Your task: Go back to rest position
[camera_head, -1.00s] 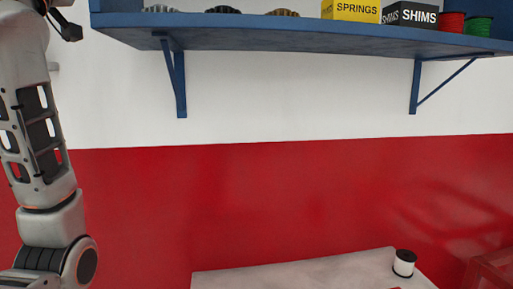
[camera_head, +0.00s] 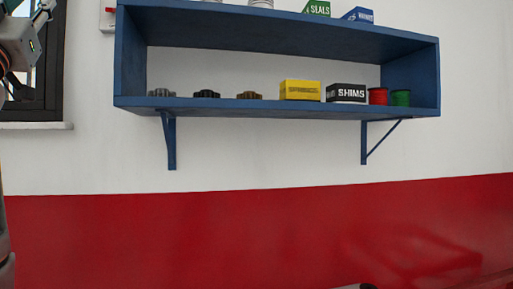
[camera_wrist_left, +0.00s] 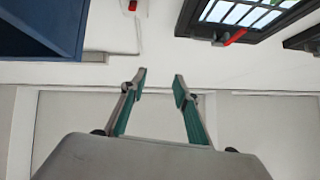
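My left gripper (camera_wrist_left: 160,85) shows in the left wrist view with its two green-padded fingers apart and nothing between them. Behind it are a pale wall and ceiling area. In the head view only parts of my left arm (camera_head: 18,40) show at the left edge, raised beside the window. My right gripper does not show in either view.
A blue wall shelf (camera_head: 280,107) holds several gears, a yellow box (camera_head: 300,90), a black SHIMS box (camera_head: 346,93), a red spool (camera_head: 378,96) and a green spool (camera_head: 401,98). A barred window (camera_head: 40,85) is at left.

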